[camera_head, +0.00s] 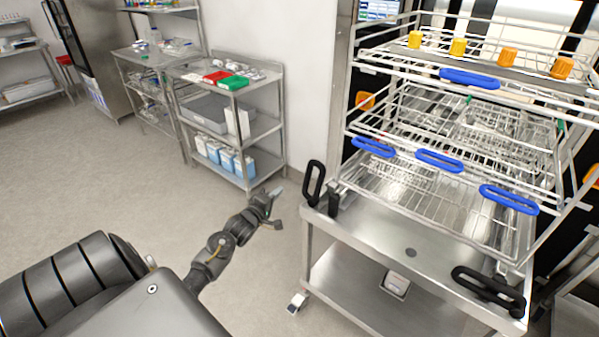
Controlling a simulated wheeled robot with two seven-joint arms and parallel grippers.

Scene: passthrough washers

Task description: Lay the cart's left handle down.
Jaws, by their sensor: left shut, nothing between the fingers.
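The steel cart (375,233) stands at the right, in front of the washer. Its left handle (315,183) is a black loop standing upright at the cart's left front corner. Its right handle (488,290) is a black loop lying roughly flat at the right front corner. My left gripper (274,205) is just left of the left handle, apart from it. It is small in the picture; its fingers look closed, with nothing seen held. My right gripper is not in view.
Wire racks with blue handles (438,160) and orange knobs (508,57) rise above the cart top. A steel shelf (262,128) with bins stands behind my left gripper. The floor (120,190) at the left is clear.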

